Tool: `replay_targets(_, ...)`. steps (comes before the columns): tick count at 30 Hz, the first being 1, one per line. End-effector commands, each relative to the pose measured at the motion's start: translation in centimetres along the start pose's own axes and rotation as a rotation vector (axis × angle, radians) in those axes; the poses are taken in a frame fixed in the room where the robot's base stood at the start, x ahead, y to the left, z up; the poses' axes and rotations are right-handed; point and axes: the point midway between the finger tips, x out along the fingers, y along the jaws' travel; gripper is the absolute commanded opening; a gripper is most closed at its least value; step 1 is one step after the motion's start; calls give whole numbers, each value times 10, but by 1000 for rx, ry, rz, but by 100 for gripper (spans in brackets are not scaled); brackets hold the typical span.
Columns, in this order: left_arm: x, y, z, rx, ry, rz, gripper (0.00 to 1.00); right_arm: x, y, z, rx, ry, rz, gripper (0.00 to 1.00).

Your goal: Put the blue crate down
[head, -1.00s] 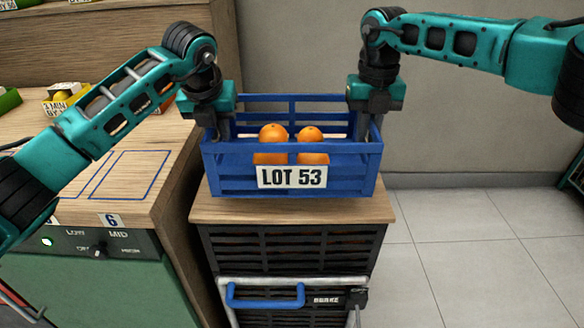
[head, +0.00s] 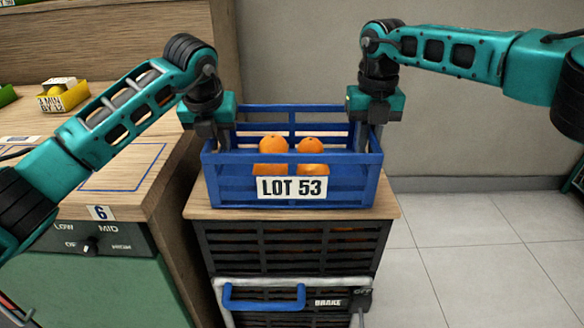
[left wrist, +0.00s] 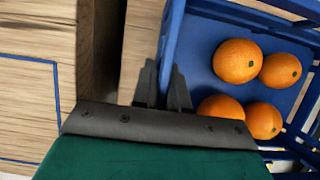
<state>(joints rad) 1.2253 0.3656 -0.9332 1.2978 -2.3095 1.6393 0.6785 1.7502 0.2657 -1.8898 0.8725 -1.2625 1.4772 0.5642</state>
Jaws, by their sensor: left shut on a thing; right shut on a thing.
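The blue crate (head: 340,188) with a white LOT 53 label is upright over the wooden top (head: 198,208) of the slatted cart. Its base looks at or very near that top; I cannot tell whether it touches. Several oranges (left wrist: 237,61) lie inside, and two show in the head view (head: 273,144). My left gripper (head: 222,146) is shut on the crate's left wall, which also shows in the left wrist view (left wrist: 171,40). My right gripper (head: 362,142) is shut on the right wall.
The cart has a blue handle (head: 264,300) and a brake. A yellow box (head: 63,95) is on the counter. Tiled floor (head: 470,240) is clear at right.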

Motion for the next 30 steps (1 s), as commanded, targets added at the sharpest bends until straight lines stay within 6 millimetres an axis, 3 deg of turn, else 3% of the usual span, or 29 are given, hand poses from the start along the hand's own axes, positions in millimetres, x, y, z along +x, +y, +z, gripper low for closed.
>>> replay_targets(2,5,-1,-2,1,-4,-3,0,6,1,0,-2,-2,3,0)
replay_targets(3,5,-1,-2,2,-1,-2,15,5,1,0,-2,-1,2,15)
replay_targets(11,4,-1,-2,1,0,-1,38,4,1,0,-1,0,1,38)
replay_targets(20,-1,0,-1,1,-2,-1,38,4,0,0,0,0,0,38)
replay_targets(23,-13,0,0,0,-5,0,38,4,0,0,0,0,0,38)
replay_targets(30,-64,0,0,1,-6,-1,38,4,0,0,0,0,0,38)
